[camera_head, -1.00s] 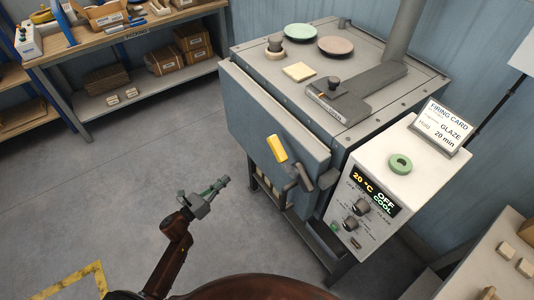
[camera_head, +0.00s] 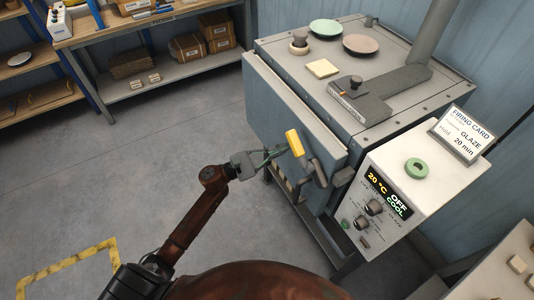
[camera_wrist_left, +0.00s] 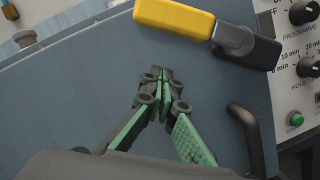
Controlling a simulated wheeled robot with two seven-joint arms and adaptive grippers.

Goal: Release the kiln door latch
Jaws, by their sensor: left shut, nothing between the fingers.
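The kiln door latch has a yellow grip (camera_head: 295,143) and stands on the blue-grey kiln door (camera_head: 285,108). In the left wrist view the yellow grip (camera_wrist_left: 175,17) lies at the top, joined to a dark latch body (camera_wrist_left: 247,45). A dark bar handle (camera_head: 318,172) is on the door beside it. My left gripper (camera_head: 282,150) is shut and empty, its tips close to the yellow grip. In the left wrist view the green-padded fingers (camera_wrist_left: 160,76) point at the door, a little below the grip, with a visible gap. My right gripper is not seen.
The control panel (camera_head: 375,205) reads 20 °C, OFF, COOL. A green ring (camera_head: 417,168) and a firing card (camera_head: 462,133) sit above it. Plates and small items lie on the kiln top (camera_head: 290,60). Open floor (camera_head: 130,150) lies left; a workbench (camera_head: 115,35) is behind.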

